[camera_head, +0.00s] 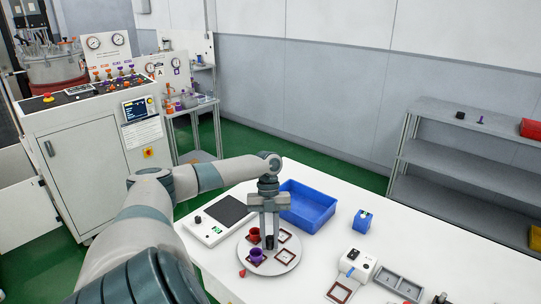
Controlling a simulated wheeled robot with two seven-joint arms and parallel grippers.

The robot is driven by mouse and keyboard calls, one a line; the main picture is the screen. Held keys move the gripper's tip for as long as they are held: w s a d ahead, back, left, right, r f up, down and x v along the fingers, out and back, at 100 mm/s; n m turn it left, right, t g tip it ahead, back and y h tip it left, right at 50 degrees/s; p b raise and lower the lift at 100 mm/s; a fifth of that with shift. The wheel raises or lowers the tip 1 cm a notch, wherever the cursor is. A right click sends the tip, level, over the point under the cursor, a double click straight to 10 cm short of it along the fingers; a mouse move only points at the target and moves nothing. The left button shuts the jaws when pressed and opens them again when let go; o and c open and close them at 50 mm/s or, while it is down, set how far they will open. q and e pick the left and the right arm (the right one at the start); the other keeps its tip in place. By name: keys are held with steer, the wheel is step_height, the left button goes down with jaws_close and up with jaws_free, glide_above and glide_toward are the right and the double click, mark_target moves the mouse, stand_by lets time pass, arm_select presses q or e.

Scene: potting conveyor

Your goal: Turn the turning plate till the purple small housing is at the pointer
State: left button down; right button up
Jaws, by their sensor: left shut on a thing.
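The turning plate (271,272) is a pale round disc on the white table, with several dark-red square frames on it. The purple small housing (257,256) stands on its front left part. A red housing (255,234) stands behind it. A small red pointer (242,273) lies at the plate's front left edge, close to the purple housing but a little left of and in front of it. My left gripper (269,240) points down over the plate, shut on a dark knob (270,243) near the plate's middle. The fingers partly hide the knob. My right gripper is out of view.
A blue bin (308,207) stands right behind the plate, with a small blue box (363,221) further right. A scale with a dark pad (227,211) is at the left. A white device (357,266) and grey tray (398,284) are at the right front.

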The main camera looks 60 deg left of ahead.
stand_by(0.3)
arm_select(q)
steer(key=c, duration=1.8)
jaws_free()
steer(key=shift+c, duration=0.2)
steer(key=shift+r, duration=0.1)
steer(key=shift+w+a+r, duration=0.15)
steer(key=shift+a+r, duration=0.05)
steer(key=shift+r, duration=0.15)
steer(key=b+v, duration=0.1)
steer(key=v, duration=1.5)
steer(key=shift+r+b, duration=0.25)
steer(key=shift+b, duration=0.1)
steer(key=shift+a, duration=0.1)
